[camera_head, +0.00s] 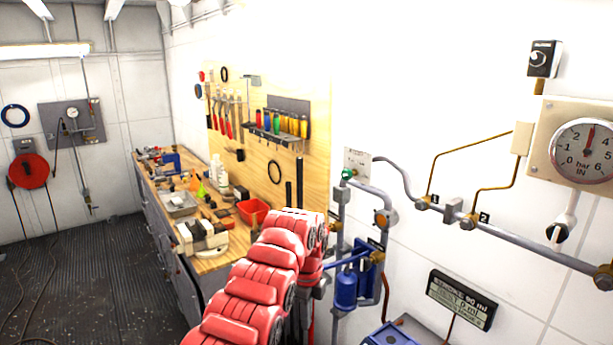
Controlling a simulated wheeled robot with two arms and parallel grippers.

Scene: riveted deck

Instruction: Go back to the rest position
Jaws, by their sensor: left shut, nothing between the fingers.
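My red left arm (245,295) rises from the bottom edge and bends at the top, in front of the right end of the workbench. My left gripper (318,287) is small and mostly hidden beside the arm's far end; it is shut, with nothing seen in it. It appears near the blue cylinder unit on the wall piping, but I cannot tell whether they touch. My right arm and right gripper are not in view.
A workbench (190,283) with tools and a red bin (253,211) stands under a wooden pegboard (262,166). Right are wall pipes, a blue cylinder unit (346,289), a pressure gauge (585,151) and a display (461,299). The dark floor (100,270) at left is mostly clear.

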